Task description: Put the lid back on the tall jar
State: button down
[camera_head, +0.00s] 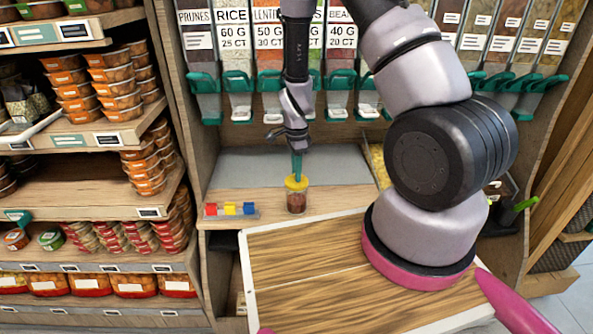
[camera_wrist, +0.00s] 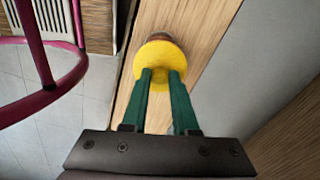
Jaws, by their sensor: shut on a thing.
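The yellow lid (camera_head: 297,183) is at the top of the clear jar (camera_head: 296,203), which has reddish-brown contents and stands on the wooden counter. My gripper (camera_head: 297,174) points down with its green fingers shut on the lid from above. In the wrist view the round lid (camera_wrist: 158,57) lies between and beyond the fingertips (camera_wrist: 161,74). A brown edge of the jar (camera_wrist: 163,37) shows past the lid's far side. The lid looks level and over the jar's mouth; I cannot tell whether it is fully seated.
A small rack with red, yellow and blue blocks (camera_head: 230,210) stands left of the jar. Dispensers with teal spouts (camera_head: 240,85) hang behind. A wooden board with a white edge (camera_head: 310,285) is in front. Shelves of packed food (camera_head: 100,230) fill the left.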

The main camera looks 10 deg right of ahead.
jog(key=shift+f, duration=0.1)
dwell(0.7)
jog(key=shift+c, duration=0.6)
grip_release()
jog(key=shift+r, duration=3.5)
grip_shut()
jog(key=shift+f, duration=0.2)
